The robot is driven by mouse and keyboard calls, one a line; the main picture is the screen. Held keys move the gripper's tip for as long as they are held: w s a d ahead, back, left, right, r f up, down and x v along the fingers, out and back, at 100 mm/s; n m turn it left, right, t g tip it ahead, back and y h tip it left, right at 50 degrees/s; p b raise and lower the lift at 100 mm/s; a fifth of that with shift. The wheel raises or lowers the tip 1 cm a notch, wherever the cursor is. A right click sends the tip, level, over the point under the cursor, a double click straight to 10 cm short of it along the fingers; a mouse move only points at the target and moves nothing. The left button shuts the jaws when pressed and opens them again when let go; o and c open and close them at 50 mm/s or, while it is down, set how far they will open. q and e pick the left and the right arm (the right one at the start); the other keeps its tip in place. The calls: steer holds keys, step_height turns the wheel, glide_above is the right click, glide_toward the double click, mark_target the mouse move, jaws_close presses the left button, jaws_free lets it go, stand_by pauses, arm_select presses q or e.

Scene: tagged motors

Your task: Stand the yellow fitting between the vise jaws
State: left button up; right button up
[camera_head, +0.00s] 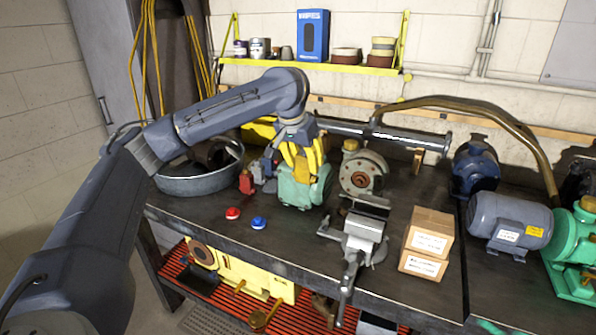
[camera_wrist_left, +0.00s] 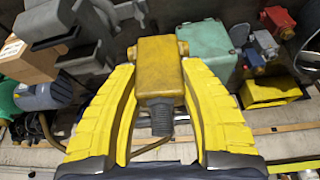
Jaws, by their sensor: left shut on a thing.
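My left gripper (camera_head: 302,168) is shut on the yellow fitting (camera_wrist_left: 160,68), a boxy block with a dark ribbed stub at its near end. In the left wrist view the yellow fingers (camera_wrist_left: 163,110) flank the fitting. The gripper is in front of or above the green motor (camera_head: 300,193), left of the vise. The grey vise (camera_head: 362,228) stands at the bench's front edge; it also shows at the upper left of the left wrist view (camera_wrist_left: 62,22). My right gripper is not in view.
Cardboard boxes (camera_head: 427,243) stand right of the vise. A round-flanged grey pump (camera_head: 362,172) stands behind it. Red (camera_head: 232,213) and blue (camera_head: 258,222) buttons sit on the bench at left. Blue motors (camera_head: 510,222) are at right. The front strip between buttons and vise is clear.

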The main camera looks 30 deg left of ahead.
arm_select(q)
steer(key=w+d+r+m, duration=0.1)
steer(key=w+d+r, duration=0.2)
steer(key=d, duration=0.9)
glide_above(370, 205)
steer(key=s+d, duration=0.1)
steer(key=s, duration=0.1)
steer(key=shift+s+a+f+n, duration=0.1)
steer(key=shift+f+n, duration=0.45)
steer(key=shift+f, duration=2.45)
steer(key=shift+a+f+n, duration=0.1)
steer(key=shift+f+n, duration=0.45)
steer(key=shift+f, duration=2.4)
steer(key=shift+y, duration=0.3)
steer(key=o, duration=1.3)
steer(key=shift+f, duration=0.1)
